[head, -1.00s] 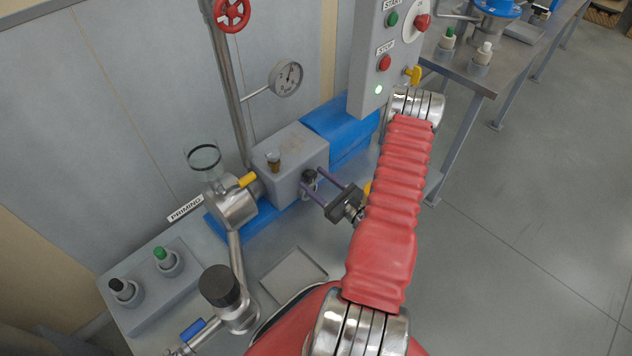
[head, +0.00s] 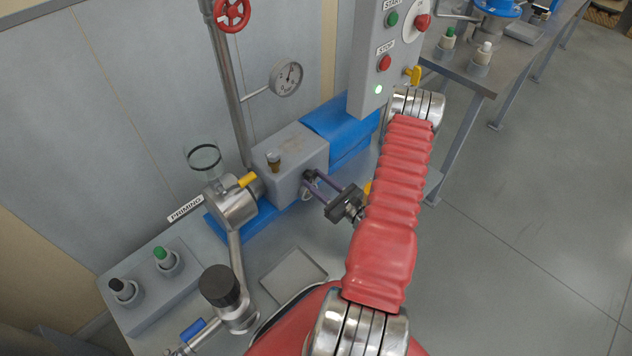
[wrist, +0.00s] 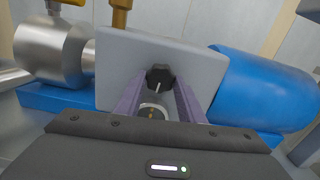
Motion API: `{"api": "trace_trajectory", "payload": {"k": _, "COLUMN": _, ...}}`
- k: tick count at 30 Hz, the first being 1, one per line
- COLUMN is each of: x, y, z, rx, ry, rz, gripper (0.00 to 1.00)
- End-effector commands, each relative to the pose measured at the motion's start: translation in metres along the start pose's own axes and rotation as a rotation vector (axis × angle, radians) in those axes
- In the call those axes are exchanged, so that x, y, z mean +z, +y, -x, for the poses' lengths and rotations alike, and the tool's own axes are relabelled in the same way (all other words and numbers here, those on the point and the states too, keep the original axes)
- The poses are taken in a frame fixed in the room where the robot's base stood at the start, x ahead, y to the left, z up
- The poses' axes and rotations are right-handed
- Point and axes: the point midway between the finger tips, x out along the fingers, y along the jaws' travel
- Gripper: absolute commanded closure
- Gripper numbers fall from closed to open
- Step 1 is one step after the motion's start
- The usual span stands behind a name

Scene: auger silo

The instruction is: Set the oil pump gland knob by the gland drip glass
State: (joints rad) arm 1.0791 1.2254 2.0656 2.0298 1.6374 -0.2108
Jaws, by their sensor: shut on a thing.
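The black gland knob (wrist: 160,77) sits on the front of the grey pump block (wrist: 115,75). A pale pointer line on it points down and slightly left. My gripper (wrist: 160,83) has its purple fingers either side of the knob and is shut on it. Just below the knob, between the fingers, is the gland drip glass (wrist: 152,109), a small pale-rimmed ring with a brownish inside; drops in it cannot be made out. In the head view my gripper (head: 310,184) reaches the block from the right, and its fingers partly hide the knob.
The blue motor (head: 340,130) adjoins the block. A steel pump body (head: 233,205) with a yellow lever and a glass cup (head: 204,158) stands left. A gauge (head: 287,78) and the start/stop box (head: 378,60) are above. The bench front below my gripper is clear.

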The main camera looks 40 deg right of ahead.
Motion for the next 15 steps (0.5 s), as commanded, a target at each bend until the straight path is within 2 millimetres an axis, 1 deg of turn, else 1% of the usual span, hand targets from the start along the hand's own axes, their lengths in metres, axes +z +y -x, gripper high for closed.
{"api": "trace_trajectory", "payload": {"k": 15, "x": 0.0000, "y": 0.0004, "z": 0.0001, "rx": 0.000, "ry": 0.000, "rz": -0.331, "gripper": 0.87}}
